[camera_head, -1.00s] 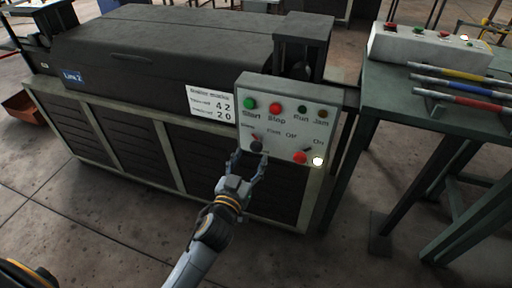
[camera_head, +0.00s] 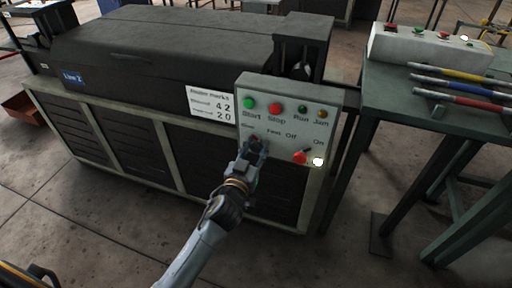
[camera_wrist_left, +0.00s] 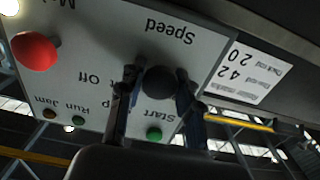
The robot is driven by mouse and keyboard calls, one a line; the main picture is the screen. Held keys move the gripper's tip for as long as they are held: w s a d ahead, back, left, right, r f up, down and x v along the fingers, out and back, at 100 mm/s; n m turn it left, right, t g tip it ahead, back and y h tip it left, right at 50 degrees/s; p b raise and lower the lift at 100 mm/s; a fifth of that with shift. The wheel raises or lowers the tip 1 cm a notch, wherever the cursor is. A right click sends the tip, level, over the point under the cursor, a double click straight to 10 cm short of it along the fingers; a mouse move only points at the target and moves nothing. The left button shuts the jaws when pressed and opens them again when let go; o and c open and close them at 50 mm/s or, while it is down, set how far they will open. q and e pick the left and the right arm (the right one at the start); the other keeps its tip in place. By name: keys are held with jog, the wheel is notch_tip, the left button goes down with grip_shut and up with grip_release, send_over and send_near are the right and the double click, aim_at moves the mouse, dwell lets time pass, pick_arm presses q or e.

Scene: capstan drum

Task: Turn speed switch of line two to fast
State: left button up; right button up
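The grey control panel (camera_head: 296,127) of Line 2 is on the front right of the dark machine. Its speed switch is a round black knob (camera_wrist_left: 159,82) beside the "Speed" lettering in the left wrist view. In the head view my left gripper (camera_head: 256,148) covers most of this switch, between the Slow and Fast labels, so the pointer is hidden. The left wrist view shows the gripper's two fingers (camera_wrist_left: 156,90) close against opposite sides of the knob. They look shut on it. My right gripper is not in view.
A green start button (camera_head: 249,103) and red stop button (camera_head: 275,108) sit above the switch. A large red button (camera_head: 299,158) and lit white lamp (camera_head: 318,162) are to its right. A green table (camera_head: 385,110) with coloured rods stands at right.

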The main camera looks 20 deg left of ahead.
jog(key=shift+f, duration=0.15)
pick_arm(q)
jog(key=shift+m, duration=0.7)
jog(key=shift+m+p, duration=0.4)
jog(key=m+p, duration=0.1)
jog(key=m, duration=0.4)
jog(key=m+p, duration=0.1)
jog(key=m, duration=0.8)
jog(key=shift+m, duration=0.8)
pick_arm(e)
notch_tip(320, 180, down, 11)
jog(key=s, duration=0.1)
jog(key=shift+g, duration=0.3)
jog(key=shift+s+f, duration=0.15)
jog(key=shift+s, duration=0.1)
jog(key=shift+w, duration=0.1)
